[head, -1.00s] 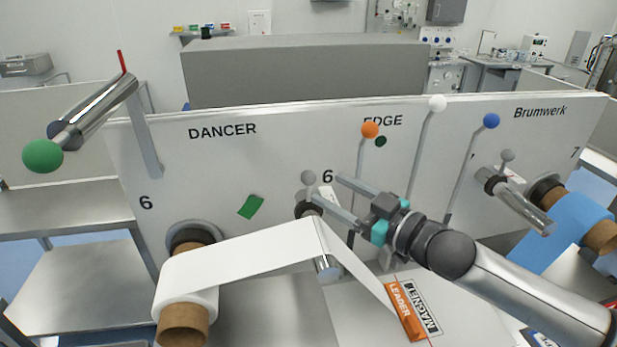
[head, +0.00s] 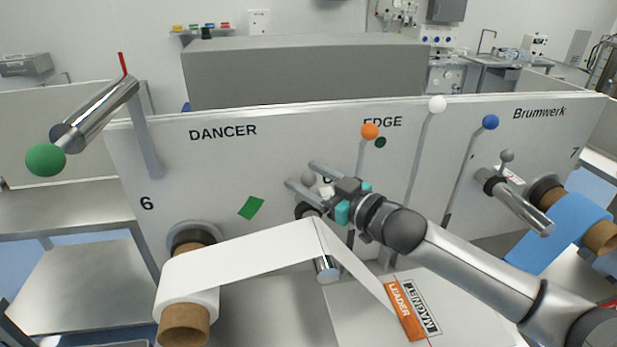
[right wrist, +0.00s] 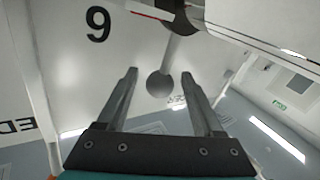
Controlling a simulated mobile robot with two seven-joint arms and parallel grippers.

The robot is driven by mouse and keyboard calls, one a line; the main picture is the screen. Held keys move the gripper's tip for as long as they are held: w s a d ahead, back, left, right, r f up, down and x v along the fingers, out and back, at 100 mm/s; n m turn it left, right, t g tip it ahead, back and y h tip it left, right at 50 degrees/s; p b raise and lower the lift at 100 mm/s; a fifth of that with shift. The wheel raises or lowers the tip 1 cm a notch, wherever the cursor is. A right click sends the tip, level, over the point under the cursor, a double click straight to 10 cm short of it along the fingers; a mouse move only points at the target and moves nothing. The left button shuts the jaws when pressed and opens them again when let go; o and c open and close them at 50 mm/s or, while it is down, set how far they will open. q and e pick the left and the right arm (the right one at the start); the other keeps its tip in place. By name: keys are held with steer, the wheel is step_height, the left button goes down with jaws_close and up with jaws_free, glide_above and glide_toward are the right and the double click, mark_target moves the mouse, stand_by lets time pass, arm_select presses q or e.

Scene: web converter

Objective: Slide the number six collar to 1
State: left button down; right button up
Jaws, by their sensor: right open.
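My left gripper is out of view.
White web (head: 245,255) runs from the left roll over the middle roller to the orange leader tab (head: 403,310). Levers with an orange ball (head: 370,131), a white ball (head: 437,104) and a blue ball (head: 491,121) stand near my right arm.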

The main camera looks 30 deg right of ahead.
steer(key=shift+c, duration=0.2)
jaws_close()
stand_by(0.4)
stand_by(0.9)
